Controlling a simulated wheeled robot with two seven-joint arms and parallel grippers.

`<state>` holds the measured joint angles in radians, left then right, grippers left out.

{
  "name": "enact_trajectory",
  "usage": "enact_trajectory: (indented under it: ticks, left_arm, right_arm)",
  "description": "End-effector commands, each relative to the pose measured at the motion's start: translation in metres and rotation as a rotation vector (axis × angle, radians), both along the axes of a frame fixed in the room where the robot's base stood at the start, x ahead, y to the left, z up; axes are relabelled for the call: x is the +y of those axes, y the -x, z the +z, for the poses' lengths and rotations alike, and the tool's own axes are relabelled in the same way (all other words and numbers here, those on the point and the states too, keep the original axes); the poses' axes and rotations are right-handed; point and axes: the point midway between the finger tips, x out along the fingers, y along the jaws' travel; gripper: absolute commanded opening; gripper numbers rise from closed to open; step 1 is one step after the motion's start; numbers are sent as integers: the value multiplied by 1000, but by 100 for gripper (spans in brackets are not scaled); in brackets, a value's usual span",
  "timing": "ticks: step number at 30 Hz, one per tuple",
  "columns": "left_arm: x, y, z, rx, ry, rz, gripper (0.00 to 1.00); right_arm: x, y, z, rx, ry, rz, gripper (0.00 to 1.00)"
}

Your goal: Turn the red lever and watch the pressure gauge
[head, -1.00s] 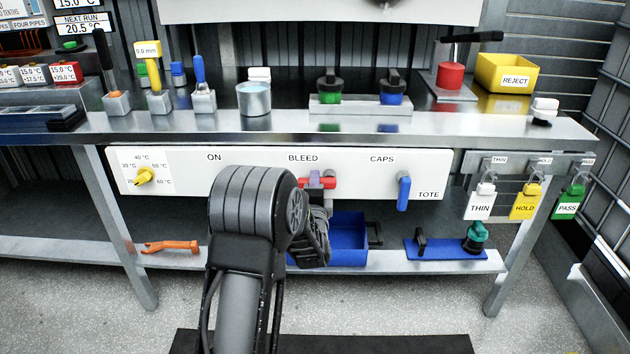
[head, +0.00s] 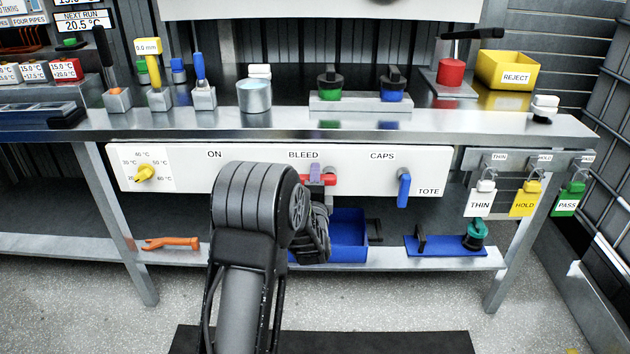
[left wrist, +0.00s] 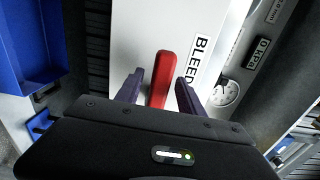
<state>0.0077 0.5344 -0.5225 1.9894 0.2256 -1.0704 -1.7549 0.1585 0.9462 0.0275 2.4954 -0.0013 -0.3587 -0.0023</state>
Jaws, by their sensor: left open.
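The red lever (head: 330,180) lies level across the front of the white panel (head: 352,163), just below the word BLEED. In the left wrist view the red lever (left wrist: 162,75) stands between the two dark purple fingers of my left gripper (left wrist: 159,79), with a narrow gap on each side. My left gripper (head: 316,175) is open at the lever; its wrist hides part of the panel in the head view. A round white gauge dial (left wrist: 226,93) shows partly behind one finger, near a sign reading 0 kPa (left wrist: 258,53); its needle is too small to read. My right gripper is not in view.
A blue lever (head: 404,190) hangs under CAPS to the right, and a yellow knob (head: 145,174) sits at the panel's left. Below are a blue bin (head: 348,228) and an orange tool (head: 171,244) on the lower shelf. The bench top (head: 450,124) overhangs the panel.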

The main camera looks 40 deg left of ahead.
Motion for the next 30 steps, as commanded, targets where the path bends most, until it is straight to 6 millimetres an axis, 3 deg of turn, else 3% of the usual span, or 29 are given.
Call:
enact_trajectory:
  ticks: [7,19,30]
  left_arm:
    - [-10,11,1,0,1,-1,45]
    - [-45,58,0,2,1,-1,45]
    - [-47,62,0,0,0,0,45]
  right_arm:
    - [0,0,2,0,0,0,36]
    - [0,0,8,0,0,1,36]
    - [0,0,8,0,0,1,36]
